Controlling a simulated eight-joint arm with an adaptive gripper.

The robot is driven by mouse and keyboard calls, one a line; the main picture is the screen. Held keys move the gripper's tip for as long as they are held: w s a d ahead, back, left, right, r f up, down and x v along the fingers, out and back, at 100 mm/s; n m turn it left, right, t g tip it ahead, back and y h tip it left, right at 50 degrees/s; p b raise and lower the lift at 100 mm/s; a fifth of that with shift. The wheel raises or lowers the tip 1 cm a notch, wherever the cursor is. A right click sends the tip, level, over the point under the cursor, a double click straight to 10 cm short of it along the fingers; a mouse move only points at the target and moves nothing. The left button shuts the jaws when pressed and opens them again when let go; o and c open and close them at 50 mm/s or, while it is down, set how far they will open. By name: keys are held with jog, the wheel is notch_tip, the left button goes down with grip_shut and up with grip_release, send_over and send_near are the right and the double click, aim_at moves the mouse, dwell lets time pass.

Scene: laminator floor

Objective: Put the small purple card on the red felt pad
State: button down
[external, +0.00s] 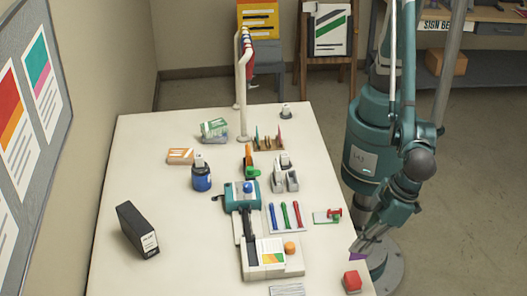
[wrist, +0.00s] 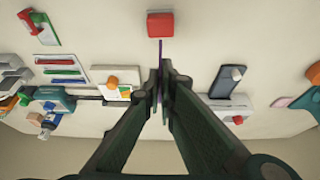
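The small purple card (external: 357,256) is at the tips of my gripper (external: 361,247), near the table's right front edge. In the wrist view the card (wrist: 160,48) shows edge-on as a thin purple strip, and my gripper (wrist: 161,76) has its fingers closed together on it. Part of the card is hidden between the fingers. A thick red block-like pad (external: 352,281), which I take for the red felt pad, lies just in front of the card. It also shows in the wrist view (wrist: 160,24), straight beyond the card; its top looks bare.
The white table (external: 120,180) holds a teal laminating machine (external: 241,196), a rack of coloured pens (external: 286,217), a red-and-green item (external: 327,215) and a black box (external: 138,230). A white board with an orange knob (external: 290,248) stands left of the red pad. Bare table surrounds the pad.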

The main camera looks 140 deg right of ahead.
aim_at(354, 260)
jog(key=shift+f, duration=2.1)
jog(key=shift+f, duration=0.1)
jog(key=shift+f, duration=2)
jog(key=shift+f, duration=0.2)
jog(key=c, duration=2.7)
grip_release()
jog(key=shift+r, duration=0.25)
jog(key=shift+v, duration=5.95)
